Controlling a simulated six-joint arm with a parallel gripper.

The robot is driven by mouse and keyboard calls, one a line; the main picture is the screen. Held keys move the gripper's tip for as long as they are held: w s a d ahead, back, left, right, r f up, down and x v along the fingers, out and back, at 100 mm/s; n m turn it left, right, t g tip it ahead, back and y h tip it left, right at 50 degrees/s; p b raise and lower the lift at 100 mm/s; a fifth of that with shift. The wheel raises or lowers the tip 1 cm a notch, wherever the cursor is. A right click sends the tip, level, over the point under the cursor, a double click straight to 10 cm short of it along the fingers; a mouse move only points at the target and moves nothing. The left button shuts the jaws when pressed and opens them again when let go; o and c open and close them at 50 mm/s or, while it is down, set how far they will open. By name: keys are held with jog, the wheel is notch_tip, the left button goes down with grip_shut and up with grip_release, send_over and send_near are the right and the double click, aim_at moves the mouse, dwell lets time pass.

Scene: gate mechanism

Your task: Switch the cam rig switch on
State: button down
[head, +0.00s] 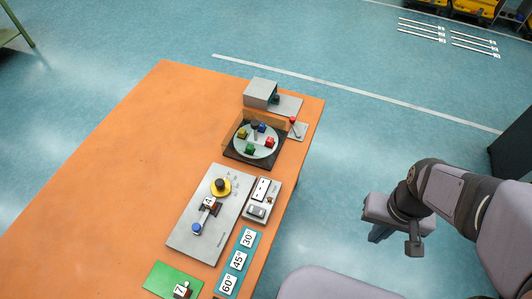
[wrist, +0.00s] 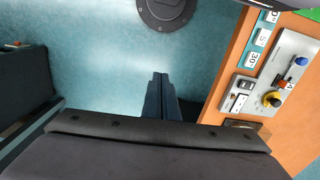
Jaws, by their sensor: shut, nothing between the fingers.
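The cam rig is a grey plate (head: 182,240) on the orange table, with a yellow disc (head: 221,187) under a black knob, a blue knob (head: 197,229) and a block marked 4 (head: 209,204). Beside its right edge is a small grey panel (head: 249,216) with a white rocker-like switch (head: 261,189) and a darker socket-like part (head: 257,212). I cannot tell the switch's position. The panel also shows in the wrist view (wrist: 232,114). My gripper (head: 378,236) is off the table's right side, apart from the panel; its fingers (wrist: 160,76) are together and empty.
A turntable (head: 256,142) with coloured blocks, a grey box (head: 260,93) and a red-tipped lever (head: 293,120) stand farther back. Angle cards (head: 238,260) and a green card (head: 165,281) lie nearer. The table's left side is clear.

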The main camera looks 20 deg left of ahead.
jog(key=s+a+f+n+g+b, duration=0.1)
jog(key=a+f+n+b, duration=0.3)
jog(key=a+f, duration=0.3)
jog(key=s+a+f+n+b, duration=0.1)
jog(key=a+f+n+b, duration=0.35)
jog(key=a, duration=0.55)
jog(key=w+a+n+b, duration=0.1)
jog(key=w+a+n, duration=0.15)
jog(key=a, duration=0.45)
jog(key=w+a+n, duration=0.1)
jog(key=a+n, duration=0.3)
jog(key=a, duration=0.2)
jog(key=w+a+r+n, duration=0.1)
jog(key=a+r+n, duration=0.1)
jog(key=n, duration=0.8)
jog(key=w+a+r+n+t, duration=0.1)
jog(key=r+n, duration=0.3)
jog(key=n, duration=0.6)
jog(key=shift+w+a+r, duration=0.25)
jog(key=shift+w+a, duration=0.1)
jog(key=shift+w, duration=0.1)
jog(key=shift+f, duration=0.1)
